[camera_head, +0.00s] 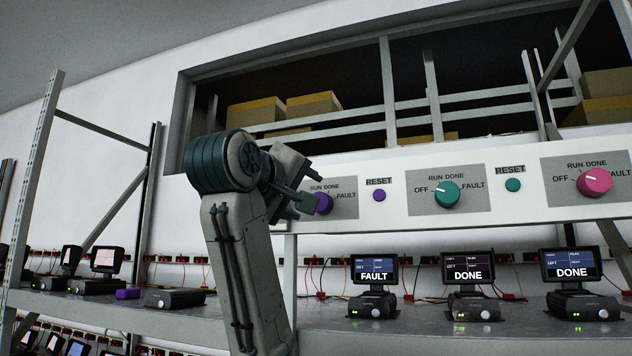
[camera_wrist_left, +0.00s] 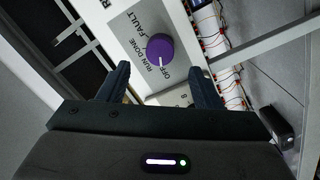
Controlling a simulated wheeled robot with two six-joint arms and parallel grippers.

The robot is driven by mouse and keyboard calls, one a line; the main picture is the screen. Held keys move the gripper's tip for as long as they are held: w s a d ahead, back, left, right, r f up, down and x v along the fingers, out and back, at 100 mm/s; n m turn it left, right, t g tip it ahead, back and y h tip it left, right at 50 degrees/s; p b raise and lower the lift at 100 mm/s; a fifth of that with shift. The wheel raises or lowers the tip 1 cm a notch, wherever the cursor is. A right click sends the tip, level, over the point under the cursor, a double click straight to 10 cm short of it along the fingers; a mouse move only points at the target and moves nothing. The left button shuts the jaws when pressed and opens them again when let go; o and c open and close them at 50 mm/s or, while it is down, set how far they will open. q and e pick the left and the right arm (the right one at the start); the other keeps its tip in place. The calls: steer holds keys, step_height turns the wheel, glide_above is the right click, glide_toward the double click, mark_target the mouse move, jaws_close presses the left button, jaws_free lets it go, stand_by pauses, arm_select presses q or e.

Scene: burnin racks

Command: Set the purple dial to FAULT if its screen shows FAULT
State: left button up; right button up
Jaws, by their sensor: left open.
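The purple dial (camera_head: 323,203) is on the white control panel, partly behind my left gripper in the head view. In the left wrist view the purple dial (camera_wrist_left: 158,46) lies just beyond and between my fingertips, with its white pointer toward OFF. My left gripper (camera_head: 303,205) is open in front of the dial; its two fingers (camera_wrist_left: 158,75) are apart with nothing between them. The leftmost screen (camera_head: 374,270) of the right-hand group, below and right of the purple dial, reads FAULT. My right gripper is not in view.
A purple reset button (camera_head: 379,195), a teal dial (camera_head: 447,194), a teal button (camera_head: 513,185) and a pink dial (camera_head: 594,182) sit further right on the panel. Two more screens (camera_head: 468,268) (camera_head: 571,264) read DONE. Rack posts (camera_head: 38,170) stand at left. A shelf (camera_head: 420,315) runs below.

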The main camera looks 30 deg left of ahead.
mark_target(321, 203)
arm_select(q)
steer(key=w+a+p, duration=0.1)
steer(key=w+p, duration=0.2)
steer(key=w, duration=0.3)
steer(key=shift+w, duration=0.3)
steer(key=c, duration=1)
